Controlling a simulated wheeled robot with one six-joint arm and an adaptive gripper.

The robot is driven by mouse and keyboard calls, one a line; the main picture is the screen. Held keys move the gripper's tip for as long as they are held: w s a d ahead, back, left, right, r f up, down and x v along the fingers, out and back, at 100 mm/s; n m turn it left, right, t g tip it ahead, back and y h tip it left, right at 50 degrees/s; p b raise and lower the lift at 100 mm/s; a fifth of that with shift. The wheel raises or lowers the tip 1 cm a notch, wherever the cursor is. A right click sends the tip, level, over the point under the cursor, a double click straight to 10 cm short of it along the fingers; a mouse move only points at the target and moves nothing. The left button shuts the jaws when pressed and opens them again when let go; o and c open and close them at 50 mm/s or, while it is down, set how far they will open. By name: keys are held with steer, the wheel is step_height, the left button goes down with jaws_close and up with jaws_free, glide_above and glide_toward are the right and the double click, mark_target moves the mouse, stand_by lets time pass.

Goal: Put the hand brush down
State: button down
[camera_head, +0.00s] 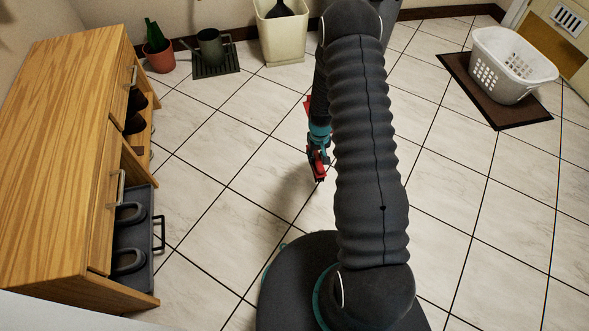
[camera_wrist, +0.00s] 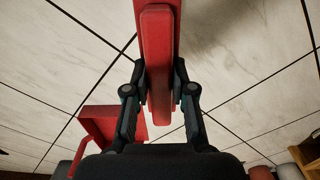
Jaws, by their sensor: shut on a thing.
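The hand brush shows as a long red piece (camera_wrist: 157,50) between the two fingers in the wrist view. My gripper (camera_wrist: 160,95) is shut on it. In the head view my gripper (camera_head: 319,160) hangs above the tiled floor, left of my arm, with the red brush (camera_head: 320,173) at its tip. The bristles cannot be made out. The brush appears clear of the floor, but the exact height is hard to tell. My arm hides part of the gripper.
A second red piece (camera_wrist: 112,122), perhaps a dustpan, shows left of the gripper base. A wooden cabinet (camera_head: 60,150) with an open shoe drawer (camera_head: 135,235) stands left. A bin (camera_head: 284,40), potted plant (camera_head: 157,50) and watering can (camera_head: 210,47) stand behind. A white basket (camera_head: 510,65) sits right.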

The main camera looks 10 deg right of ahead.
steer(key=shift+w+a+f, duration=0.5)
steer(key=shift+a+f, duration=0.7)
steer(key=shift+f, duration=0.25)
steer(key=shift+w+a+f, duration=0.5)
steer(key=shift+a+f, duration=0.75)
steer(key=shift+f, duration=0.2)
steer(key=shift+w+a+f, duration=0.5)
steer(key=shift+a+f, duration=0.7)
steer(key=shift+f, duration=0.25)
steer(key=shift+f+b, duration=0.15)
steer(key=shift+b, duration=0.25)
steer(key=c, duration=1)
jaws_free()
